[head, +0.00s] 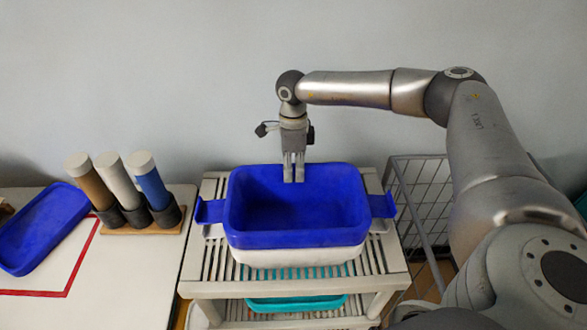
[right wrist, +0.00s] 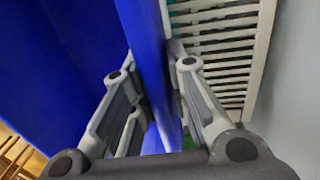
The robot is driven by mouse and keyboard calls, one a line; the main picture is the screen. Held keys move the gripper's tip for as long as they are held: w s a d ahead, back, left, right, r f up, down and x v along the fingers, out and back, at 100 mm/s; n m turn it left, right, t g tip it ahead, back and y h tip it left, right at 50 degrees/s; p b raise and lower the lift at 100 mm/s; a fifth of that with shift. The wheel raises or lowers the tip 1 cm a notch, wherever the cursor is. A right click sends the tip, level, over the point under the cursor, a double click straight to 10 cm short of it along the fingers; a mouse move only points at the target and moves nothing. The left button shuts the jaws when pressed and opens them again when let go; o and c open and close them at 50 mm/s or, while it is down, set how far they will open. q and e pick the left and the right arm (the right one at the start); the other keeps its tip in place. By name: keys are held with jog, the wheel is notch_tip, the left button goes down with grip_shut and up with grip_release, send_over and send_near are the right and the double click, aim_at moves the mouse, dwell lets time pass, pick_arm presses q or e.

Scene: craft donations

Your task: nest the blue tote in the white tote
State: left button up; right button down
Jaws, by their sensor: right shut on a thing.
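The blue tote (head: 297,238) is upright, with a handle tab on each side. It sits in or just over the white tote (head: 297,257), whose front wall and side handles show below it. The head view does not settle how deep it is seated. My right gripper (head: 294,180) comes down from above onto the blue tote's back wall and is shut on it. In the right wrist view the blue tote's wall (right wrist: 145,45) runs between the fingers. The white tote's interior is hidden. My left gripper is not in view.
The totes are on a slatted white rack (head: 235,284) with a teal container (head: 297,303) below. A wire basket (head: 425,195) stands at right. On the left table are a blue tray (head: 42,228) and several capped tubes (head: 118,188) in a holder. The wall is close behind.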

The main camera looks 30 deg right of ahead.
jog(key=c, duration=1.3)
grip_release()
jog(key=shift+f, duration=0.1)
notch_tip(320, 180, up, 12)
jog(key=w, duration=0.1)
jog(key=shift+d, duration=0.35)
